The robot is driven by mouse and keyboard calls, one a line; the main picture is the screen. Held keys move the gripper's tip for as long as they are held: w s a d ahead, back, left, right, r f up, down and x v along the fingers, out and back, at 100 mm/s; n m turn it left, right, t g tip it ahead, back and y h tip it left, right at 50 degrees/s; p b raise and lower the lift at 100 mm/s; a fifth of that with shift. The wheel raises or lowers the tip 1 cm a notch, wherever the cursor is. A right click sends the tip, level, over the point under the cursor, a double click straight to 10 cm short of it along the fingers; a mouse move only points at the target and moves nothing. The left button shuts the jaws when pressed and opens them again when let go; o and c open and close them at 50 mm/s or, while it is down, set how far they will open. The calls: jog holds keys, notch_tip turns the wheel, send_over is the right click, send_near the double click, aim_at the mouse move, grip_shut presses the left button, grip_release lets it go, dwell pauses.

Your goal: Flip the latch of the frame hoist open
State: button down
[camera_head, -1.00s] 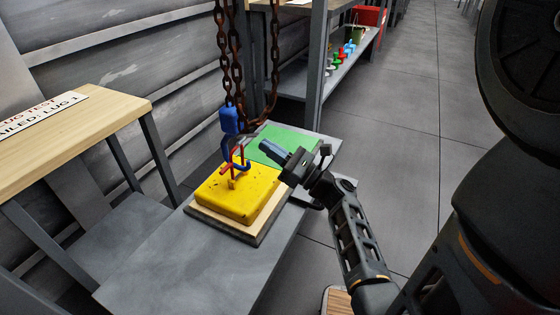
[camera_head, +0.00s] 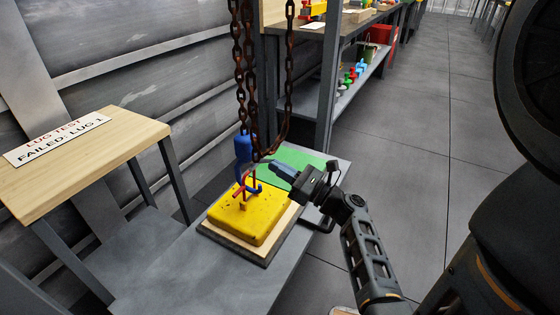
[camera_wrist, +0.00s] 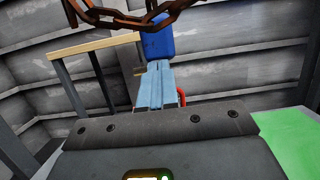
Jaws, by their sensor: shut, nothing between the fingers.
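The frame hoist's blue hook block (camera_head: 244,148) hangs on rusty chains, with its hook at a lug on top of the yellow block (camera_head: 232,225). A red part (camera_head: 239,190) crosses the hook opening; whether it is the latch, and its exact position, I cannot tell. My gripper (camera_head: 273,164) is shut and empty, its tips just right of the hook block's lower part. In the wrist view, the light blue fingers (camera_wrist: 157,88) point at the blue hook block (camera_wrist: 158,38) and hide its lower part. A bit of red (camera_wrist: 182,97) shows right of the fingers. Contact is unclear.
The yellow block sits on a wooden board on a low grey bench (camera_head: 190,285). A green mat (camera_head: 305,160) lies behind. A rusty chain (camera_head: 285,110) loops close above my gripper. A wooden table with a sign (camera_head: 60,140) stands left. The floor to the right is clear.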

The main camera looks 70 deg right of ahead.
jog(key=r+g+p, duration=0.1)
jog(key=p, duration=0.2)
jog(key=shift+w+r+p, duration=0.1)
jog(key=shift+r+p, duration=0.15)
jog(key=shift+p, duration=0.15)
jog(key=shift+f+g, duration=0.1)
jog(key=shift+g, duration=0.2)
jog(key=shift+f, duration=0.1)
